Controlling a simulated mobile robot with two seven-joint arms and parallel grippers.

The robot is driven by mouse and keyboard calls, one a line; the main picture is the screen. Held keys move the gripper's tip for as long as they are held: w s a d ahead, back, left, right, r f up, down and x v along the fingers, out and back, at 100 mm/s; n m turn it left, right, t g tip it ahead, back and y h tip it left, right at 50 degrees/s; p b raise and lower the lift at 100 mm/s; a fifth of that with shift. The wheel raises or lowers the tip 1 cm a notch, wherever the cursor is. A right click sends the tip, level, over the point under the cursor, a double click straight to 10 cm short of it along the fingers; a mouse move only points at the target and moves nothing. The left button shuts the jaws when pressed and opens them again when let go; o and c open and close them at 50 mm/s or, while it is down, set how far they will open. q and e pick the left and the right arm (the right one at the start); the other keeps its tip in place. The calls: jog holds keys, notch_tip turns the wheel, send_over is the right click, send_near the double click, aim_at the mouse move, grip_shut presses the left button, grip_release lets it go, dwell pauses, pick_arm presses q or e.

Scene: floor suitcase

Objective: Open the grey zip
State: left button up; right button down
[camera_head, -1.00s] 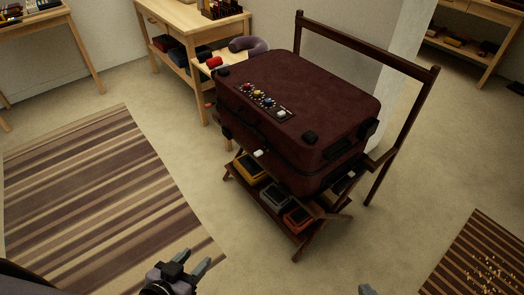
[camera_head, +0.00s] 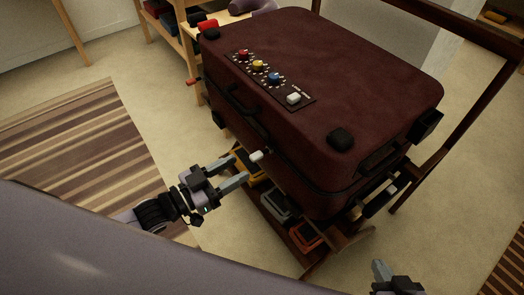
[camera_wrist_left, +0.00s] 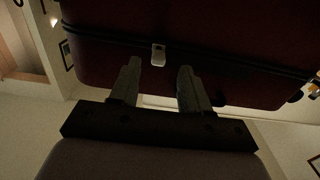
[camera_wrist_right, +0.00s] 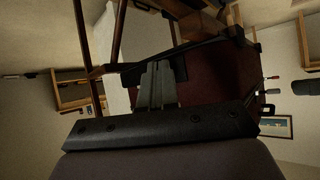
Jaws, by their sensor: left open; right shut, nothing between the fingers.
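A dark red suitcase (camera_head: 330,70) lies on a wooden stand, with a dark zip seam running around its side. A small light grey zip pull (camera_head: 257,156) sits on the seam at the suitcase's near left side. It also shows in the left wrist view (camera_wrist_left: 158,54), just beyond and between the fingertips. My left gripper (camera_head: 239,170) is open and points at the pull, with its fingertips close to it; I cannot tell whether they touch. My right gripper (camera_head: 378,270) is shut and empty at the lower right, apart from the suitcase; its closed fingers show in the right wrist view (camera_wrist_right: 157,85).
A panel with red, yellow, blue and white knobs (camera_head: 270,78) is on the suitcase's top. Yellow, grey and orange bins (camera_head: 277,204) stand on the stand's lower shelf. A dark wooden rail (camera_head: 470,100) rises at the right. A striped rug (camera_head: 75,140) lies at the left.

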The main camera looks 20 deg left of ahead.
aim_at(256, 158)
pick_arm(q)
jog(key=shift+b+x, duration=0.55)
jog(key=shift+x, duration=2.85)
jog(key=shift+s+r, duration=0.1)
grip_shut()
